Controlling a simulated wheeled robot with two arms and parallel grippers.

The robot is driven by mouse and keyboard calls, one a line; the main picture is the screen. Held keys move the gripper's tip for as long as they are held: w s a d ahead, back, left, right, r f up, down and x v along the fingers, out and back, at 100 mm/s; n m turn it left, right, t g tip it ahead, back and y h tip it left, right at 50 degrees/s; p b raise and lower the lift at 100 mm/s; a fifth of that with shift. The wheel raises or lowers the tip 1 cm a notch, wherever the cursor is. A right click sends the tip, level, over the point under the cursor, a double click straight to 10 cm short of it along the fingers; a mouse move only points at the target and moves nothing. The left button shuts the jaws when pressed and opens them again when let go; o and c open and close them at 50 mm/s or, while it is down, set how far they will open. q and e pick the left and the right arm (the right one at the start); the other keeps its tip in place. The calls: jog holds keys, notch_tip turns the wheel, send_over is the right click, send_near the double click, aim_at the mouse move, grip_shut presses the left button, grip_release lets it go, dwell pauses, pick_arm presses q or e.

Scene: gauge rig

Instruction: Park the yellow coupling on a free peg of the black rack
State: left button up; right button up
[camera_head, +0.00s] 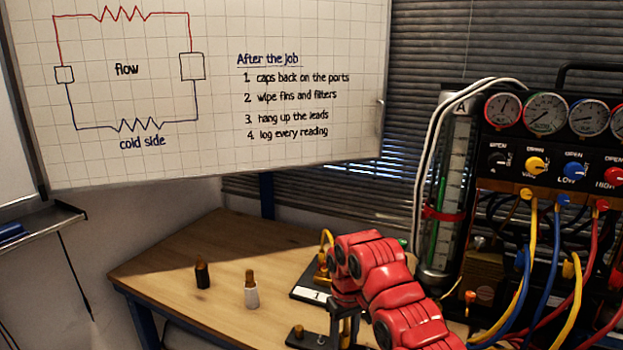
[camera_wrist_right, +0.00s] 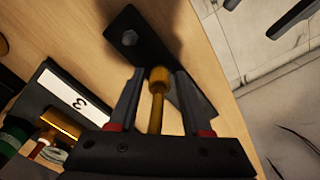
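My right gripper (camera_head: 345,322) is at the end of the red arm, low over the bench. In the right wrist view its fingers (camera_wrist_right: 156,95) are spread, with a gap on both sides of a brass pin (camera_wrist_right: 157,100) with a wider head. I cannot tell whether that pin is a peg or part of a coupling. A black plate (camera_wrist_right: 190,85) with a bolt lies behind it. I cannot pick out the yellow coupling for certain. My left gripper is not in view.
A dark bottle (camera_head: 202,276) and a white one (camera_head: 251,293) stand on the bench (camera_head: 180,250). Gauges and hoses (camera_head: 545,115) fill the right. A label 3 (camera_wrist_right: 72,95) shows beside the gripper.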

jog(key=o, duration=0.6)
jog(key=shift+c, duration=0.2)
notch_tip(320, 180, up, 11)
jog(key=shift+f, duration=0.1)
notch_tip(320, 180, up, 7)
jog(key=p, duration=0.5)
jog(key=shift+f, duration=0.2)
jog(key=shift+w, duration=0.1)
